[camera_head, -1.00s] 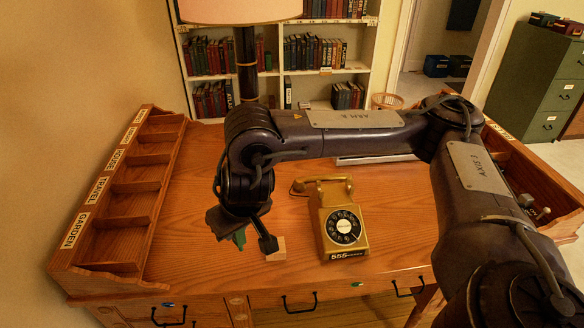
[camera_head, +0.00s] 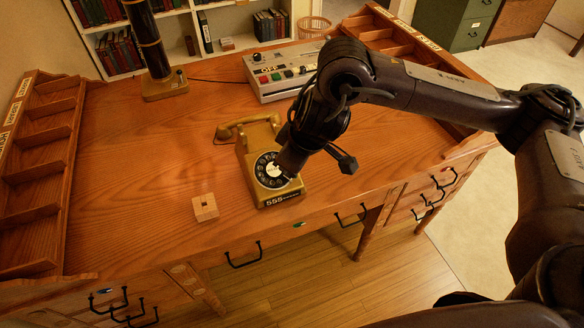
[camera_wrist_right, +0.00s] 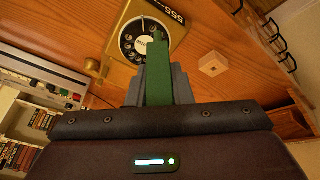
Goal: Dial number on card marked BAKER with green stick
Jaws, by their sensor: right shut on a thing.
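The yellow telephone (camera_head: 255,143) stands on the desk, its round black dial (camera_head: 262,175) facing up and its handset on top. It also shows in the right wrist view (camera_wrist_right: 124,72). My right gripper (camera_wrist_right: 159,92) is shut on the green stick (camera_wrist_right: 158,72), which points toward the dial. In the head view my right gripper (camera_head: 291,160) is over the right part of the dial and hides some of it. I cannot tell whether the stick touches the dial. No card that I can read as BAKER is in view. My left gripper is not in view.
A small wooden block (camera_head: 205,207) with a dark hole sits left of the phone. A grey control box (camera_head: 285,70) with coloured buttons is behind it. A lamp base (camera_head: 165,85) stands at back left. Wooden racks line both desk sides. The left desk middle (camera_head: 140,150) is clear.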

